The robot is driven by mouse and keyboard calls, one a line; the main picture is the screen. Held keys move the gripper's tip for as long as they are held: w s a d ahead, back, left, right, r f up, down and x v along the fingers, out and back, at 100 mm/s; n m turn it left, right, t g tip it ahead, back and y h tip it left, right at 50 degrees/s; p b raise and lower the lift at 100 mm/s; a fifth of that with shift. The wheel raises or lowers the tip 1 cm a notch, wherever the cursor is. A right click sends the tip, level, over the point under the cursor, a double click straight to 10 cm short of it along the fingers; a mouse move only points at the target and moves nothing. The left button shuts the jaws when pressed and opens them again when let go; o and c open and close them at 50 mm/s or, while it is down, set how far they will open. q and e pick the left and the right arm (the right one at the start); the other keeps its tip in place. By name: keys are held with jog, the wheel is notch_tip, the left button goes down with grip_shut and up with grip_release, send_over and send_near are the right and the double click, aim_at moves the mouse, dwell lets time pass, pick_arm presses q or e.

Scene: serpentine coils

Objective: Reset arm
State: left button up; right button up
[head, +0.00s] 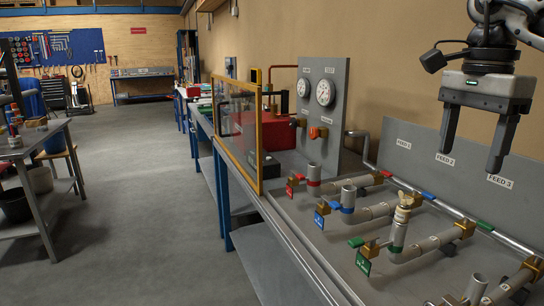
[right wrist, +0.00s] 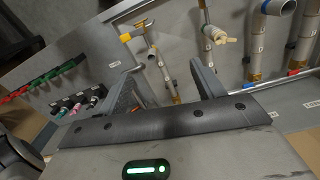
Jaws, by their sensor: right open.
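My right gripper (head: 472,160) hangs at the upper right of the head view, fingers pointing down, in front of the grey feed panel (head: 425,140). Its two fingers are apart with nothing between them. The right wrist view shows the same open fingers (right wrist: 158,72) above the bench with pipes and valves. The gripper is clear of the pipes in the head view. My left gripper does not show.
Below stand grey pipes with a red tag (head: 290,190), a blue tag (head: 319,218) and a green tag (head: 363,262). A beige fitting (head: 406,203) tops one pipe. A gauge panel (head: 322,110) and a yellow-framed screen (head: 258,140) stand left. The aisle floor (head: 140,190) is clear.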

jog(key=a+f+g+y, duration=0.1)
jog(key=a+f+y, duration=0.2)
jog(key=a+f, duration=0.5)
jog(key=a+f+g+y, duration=0.1)
jog(key=a+f+y, duration=0.2)
jog(key=a+f, duration=0.5)
jog(key=s+a+f+m+t+y, duration=0.1)
jog(key=s+a+m+y, duration=0.2)
jog(key=a+m+y, duration=0.5)
jog(key=s+a+f+m+t+y, duration=0.1)
jog(key=s+a+m+y, duration=0.1)
jog(key=a+m+y, duration=0.65)
jog(key=d+f+m+t+h, duration=0.5)
jog(key=f+m+t+h, duration=0.25)
jog(key=m, duration=0.65)
jog(key=d+f+m+t+h, duration=0.4)
jog(key=f+m+t+h, duration=0.2)
jog(key=f+m+t, duration=0.5)
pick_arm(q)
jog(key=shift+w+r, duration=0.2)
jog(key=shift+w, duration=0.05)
pick_arm(e)
jog(key=s+d+f+m+g+h, duration=0.6)
jog(key=s+d+f+m+g, duration=0.2)
jog(key=s+f+m, duration=0.5)
jog(key=shift+s+d+f, duration=0.6)
jog(key=shift+d+f, duration=0.3)
jog(key=shift+f, duration=0.05)
